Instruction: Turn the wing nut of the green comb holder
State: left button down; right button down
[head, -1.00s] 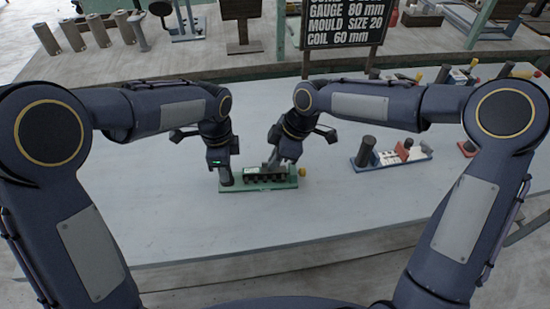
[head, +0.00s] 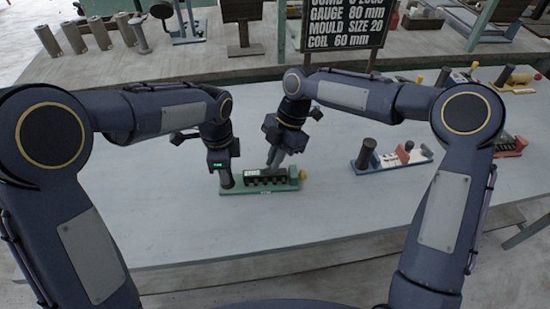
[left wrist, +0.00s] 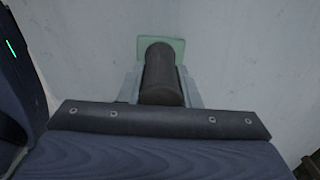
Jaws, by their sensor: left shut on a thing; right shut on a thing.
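The green comb holder (head: 233,190) lies on the pale table, with a dark upright post at its left end, a black toothed block (head: 265,176) in its middle and a yellow knob (head: 303,174) at its right end. My left gripper (head: 226,177) is shut around the dark post; the left wrist view shows this post (left wrist: 160,75) between the fingers, with the green base (left wrist: 172,43) beyond. My right gripper (head: 272,165) comes down tilted at the block's far side. It is shut on a small part there, apparently the wing nut, which the fingers and block hide.
A blue holder (head: 388,163) with a dark post stands to the right, with red and other holders (head: 510,146) beyond it. A dark sign (head: 345,28) stands behind the table. The table's front is clear.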

dwell(0.4)
jog(key=c, duration=1.5)
grip_release()
jog(key=shift+c, duration=0.2)
jog(key=v, duration=1.2)
jog(key=shift+a, duration=0.1)
pick_arm(q)
jog(key=c, duration=1)
grip_release()
